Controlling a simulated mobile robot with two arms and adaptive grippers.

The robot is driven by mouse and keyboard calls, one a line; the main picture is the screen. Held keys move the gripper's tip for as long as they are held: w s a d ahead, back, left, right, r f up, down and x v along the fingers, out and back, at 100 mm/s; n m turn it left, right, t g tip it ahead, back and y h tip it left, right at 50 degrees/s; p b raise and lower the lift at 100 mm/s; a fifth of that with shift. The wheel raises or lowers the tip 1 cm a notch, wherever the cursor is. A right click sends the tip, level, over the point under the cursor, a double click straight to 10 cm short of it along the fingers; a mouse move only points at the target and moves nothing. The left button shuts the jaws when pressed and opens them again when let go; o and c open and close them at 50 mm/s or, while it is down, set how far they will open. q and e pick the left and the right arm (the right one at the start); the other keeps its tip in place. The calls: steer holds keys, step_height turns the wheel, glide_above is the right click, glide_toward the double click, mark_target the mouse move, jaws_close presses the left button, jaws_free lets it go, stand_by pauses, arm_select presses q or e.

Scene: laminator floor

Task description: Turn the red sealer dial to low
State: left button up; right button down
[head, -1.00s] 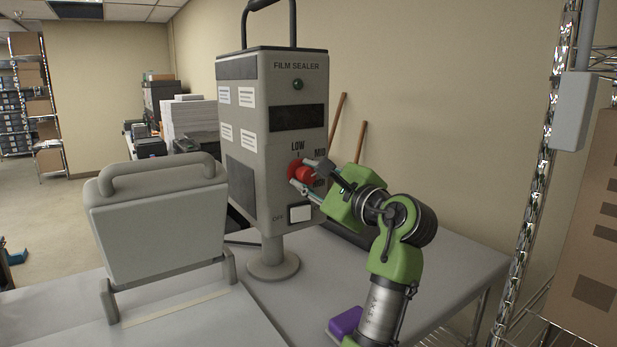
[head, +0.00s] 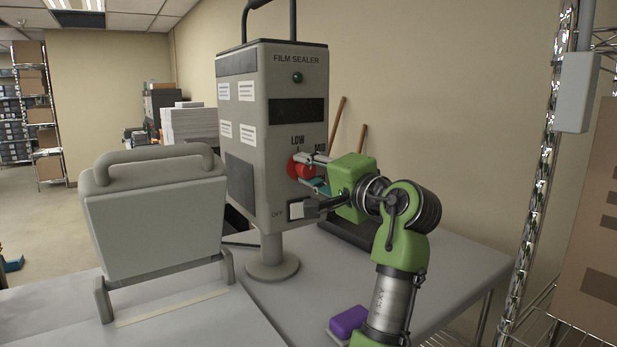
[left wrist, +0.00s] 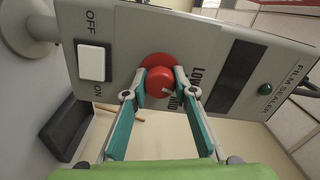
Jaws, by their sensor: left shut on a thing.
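The grey film sealer (head: 262,200) stands on a round foot on the table. Its red dial (head: 293,169) is on the front panel, under the LOW label and left of a partly hidden label. My left gripper (head: 304,170) is at the dial, reaching in from the right. In the left wrist view, the red dial (left wrist: 150,84) sits between the two fingers of my left gripper (left wrist: 161,80), which are shut on its sides. A short pale mark shows on the dial's face; I cannot tell surely which setting it points to. My right gripper is not in view.
A white OFF/ON switch (head: 297,210) is just below the dial, close to my gripper. A grey machine with a handle (head: 160,215) stands at left. A purple block (head: 348,321) lies near my arm. A wire rack (head: 540,180) stands at right.

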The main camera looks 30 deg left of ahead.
mark_target(298, 117)
arm_select(q)
steer(key=shift+r+n+b, duration=0.15)
steer(key=shift+n+b, duration=0.45)
steer(key=shift+n, duration=0.9)
steer(key=shift+r, duration=0.1)
steer(key=o, duration=1.1)
steer(key=shift+w+a, duration=0.1)
steer(key=shift+a, duration=0.05)
steer(key=shift+f, duration=0.2)
steer(key=r, duration=1)
steer(key=shift+s, duration=0.25)
steer(key=shift+w, duration=0.35)
steer(key=shift+s, duration=0.15)
